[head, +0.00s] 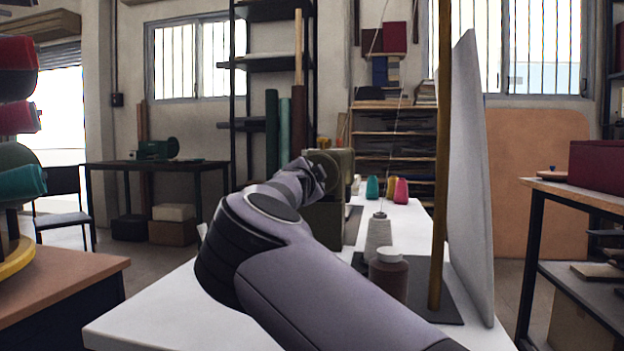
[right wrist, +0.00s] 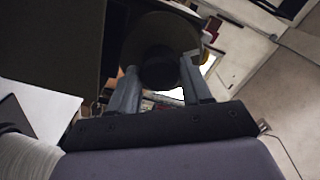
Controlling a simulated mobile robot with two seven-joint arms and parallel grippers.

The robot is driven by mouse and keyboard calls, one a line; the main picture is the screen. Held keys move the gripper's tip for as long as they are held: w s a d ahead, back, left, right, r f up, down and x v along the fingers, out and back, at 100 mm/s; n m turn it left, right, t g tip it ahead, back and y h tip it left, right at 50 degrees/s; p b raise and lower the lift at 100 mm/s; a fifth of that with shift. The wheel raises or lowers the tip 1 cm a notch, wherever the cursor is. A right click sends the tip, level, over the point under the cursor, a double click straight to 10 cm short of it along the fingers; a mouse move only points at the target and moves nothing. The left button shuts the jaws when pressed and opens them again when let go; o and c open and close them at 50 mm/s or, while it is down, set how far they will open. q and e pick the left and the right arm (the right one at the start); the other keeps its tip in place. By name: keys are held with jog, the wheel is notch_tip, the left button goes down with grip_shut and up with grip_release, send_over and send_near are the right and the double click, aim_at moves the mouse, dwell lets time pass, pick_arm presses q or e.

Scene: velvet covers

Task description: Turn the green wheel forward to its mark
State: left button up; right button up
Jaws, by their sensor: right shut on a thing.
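The green wheel (right wrist: 133,42) shows in the right wrist view as a dark olive disc with a darker round hub in front. It also shows in the head view (head: 328,160) at the near end of an olive sewing machine (head: 346,166), partly behind my right wrist. My right gripper (right wrist: 158,78) is shut on the wheel, its two fingers on either side of the hub. In the head view my right gripper (head: 322,176) is small and dark against the machine. I cannot make out the mark. My left gripper is not in view.
The machine stands on a white table (head: 140,318). A grey thread cone (head: 378,238) and a brown spool (head: 388,274) stand right of my arm, by a wooden post (head: 439,200) and an upright pale panel (head: 468,190). Coloured spools (head: 401,191) stand farther back.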

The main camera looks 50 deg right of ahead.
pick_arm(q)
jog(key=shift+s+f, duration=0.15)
pick_arm(e)
jog(key=shift+r, duration=0.2)
jog(key=o, duration=1)
jog(key=shift+o, duration=0.3)
jog(key=shift+f, duration=0.1)
pick_arm(q)
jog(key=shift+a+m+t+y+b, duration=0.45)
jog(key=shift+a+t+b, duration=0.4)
jog(key=shift+b, duration=0.6)
pick_arm(e)
jog(key=v, duration=0.7)
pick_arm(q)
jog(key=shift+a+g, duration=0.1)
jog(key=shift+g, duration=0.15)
